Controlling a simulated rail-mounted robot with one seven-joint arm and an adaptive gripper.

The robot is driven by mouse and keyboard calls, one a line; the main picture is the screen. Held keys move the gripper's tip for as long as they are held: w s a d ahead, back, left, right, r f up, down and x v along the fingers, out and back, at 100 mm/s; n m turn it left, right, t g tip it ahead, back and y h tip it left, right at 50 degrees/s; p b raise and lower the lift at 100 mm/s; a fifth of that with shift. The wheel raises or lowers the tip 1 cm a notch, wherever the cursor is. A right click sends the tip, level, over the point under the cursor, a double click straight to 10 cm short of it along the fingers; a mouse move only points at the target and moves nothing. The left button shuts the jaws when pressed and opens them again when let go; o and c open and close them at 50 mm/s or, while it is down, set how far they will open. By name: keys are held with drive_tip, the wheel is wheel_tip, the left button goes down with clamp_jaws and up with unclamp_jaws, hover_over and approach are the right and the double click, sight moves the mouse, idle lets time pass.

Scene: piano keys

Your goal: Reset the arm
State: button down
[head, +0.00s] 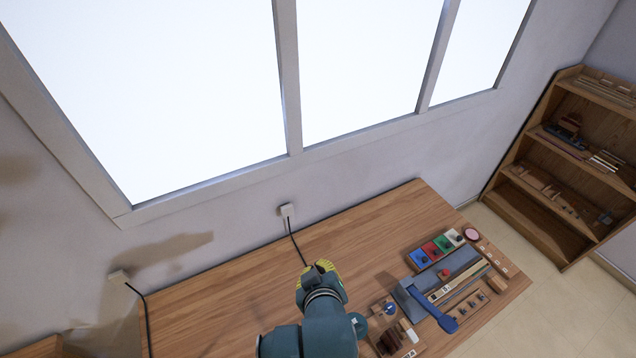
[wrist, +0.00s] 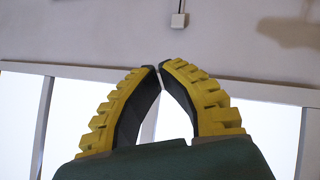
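My gripper (head: 320,268) is over the wooden table (head: 240,290) in the head view, near the table's back edge by the wall. In the wrist view, the yellow fingers of my gripper (wrist: 159,69) with dark inner pads curve in, and their tips meet or nearly meet. Nothing shows between them. The wrist view looks toward the wall and windows, with no table objects in it.
On the table's right part are a board with blue, red, green and white blocks (head: 437,246), a blue-handled tool (head: 438,314) and several small wooden parts. A wall socket (head: 287,211) has a dark cable. A wooden shelf (head: 560,165) stands right. The table's left is clear.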

drive_tip(key=d+r+m+t, duration=0.2)
drive_tip(key=d+r+t, duration=0.2)
drive_tip(key=r, duration=1.1)
drive_tip(key=s+d+r+m+t, duration=0.1)
drive_tip(key=s+r+t, duration=0.3)
drive_tip(key=r, duration=0.7)
drive_tip(key=s+d+r+m+t+h, duration=0.1)
drive_tip(key=s+d+r+m+t, duration=0.1)
drive_tip(key=r, duration=1)
drive_tip(key=s+m+t, duration=0.1)
drive_tip(key=s+t, duration=0.1)
drive_tip(key=s, duration=0.1)
drive_tip(key=shift+s+m+h+p, duration=0.3)
drive_tip(key=shift+m, duration=0.1)
